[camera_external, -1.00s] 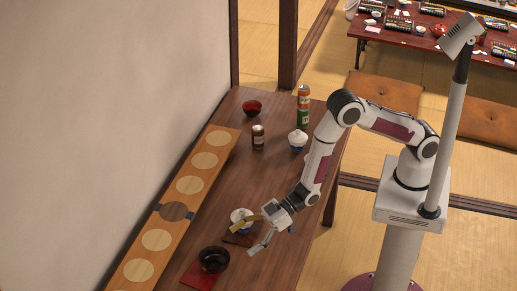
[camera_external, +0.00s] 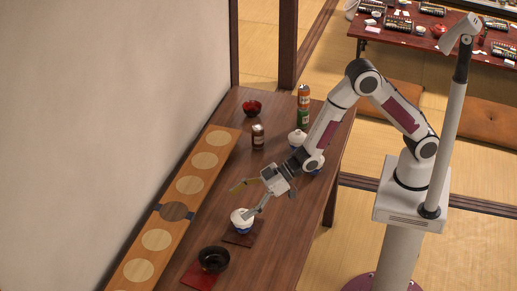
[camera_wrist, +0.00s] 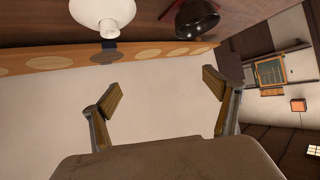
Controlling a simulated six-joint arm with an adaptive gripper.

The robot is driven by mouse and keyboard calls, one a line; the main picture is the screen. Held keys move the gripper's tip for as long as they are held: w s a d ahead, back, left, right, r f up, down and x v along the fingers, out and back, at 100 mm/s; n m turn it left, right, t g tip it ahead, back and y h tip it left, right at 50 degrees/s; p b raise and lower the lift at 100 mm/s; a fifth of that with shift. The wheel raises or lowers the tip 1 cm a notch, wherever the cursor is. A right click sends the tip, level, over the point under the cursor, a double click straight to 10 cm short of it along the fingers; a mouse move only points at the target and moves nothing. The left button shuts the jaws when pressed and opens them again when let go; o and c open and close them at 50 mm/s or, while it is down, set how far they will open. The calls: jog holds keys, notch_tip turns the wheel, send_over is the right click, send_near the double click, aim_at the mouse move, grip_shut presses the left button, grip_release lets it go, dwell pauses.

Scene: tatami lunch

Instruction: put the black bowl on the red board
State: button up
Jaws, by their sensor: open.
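The black bowl (camera_external: 213,260) stands upright at the near end of the table. It covers the far part of the red board (camera_external: 200,279) and appears to rest on it; its base is hidden. The bowl also shows at the top of the wrist view (camera_wrist: 197,17). My gripper (camera_external: 243,200) is open and empty, raised above the table beyond the black bowl and apart from it. In the wrist view my two fingers (camera_wrist: 160,82) are spread with nothing between them.
A white and blue lidded bowl (camera_external: 241,218) stands on a dark brown board (camera_external: 243,237), below and close to my gripper. A long wooden panel with pale discs (camera_external: 157,240) runs along the left. A brown jar (camera_external: 258,138), can (camera_external: 303,97) and red bowl (camera_external: 252,107) stand farther back.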

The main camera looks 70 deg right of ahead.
jog(key=s+d+r+m+h, duration=0.2)
jog(key=s+d+r+h, duration=0.15)
jog(key=d+r, duration=0.65)
jog(key=s+d+r+m+h, duration=0.2)
jog(key=s+d+r, duration=0.3)
jog(key=d, duration=0.8)
jog(key=s+d+r+m+g+h, duration=0.1)
jog(key=s+d, duration=0.5)
jog(key=s, duration=0.6)
jog(key=s+d+r+m+g+h, duration=0.1)
jog(key=s+d+r+g, duration=0.1)
jog(key=s+d, duration=0.5)
jog(key=s+g, duration=0.1)
jog(key=s, duration=0.5)
jog(key=shift+d+r+m, duration=0.3)
jog(key=shift+m, duration=0.1)
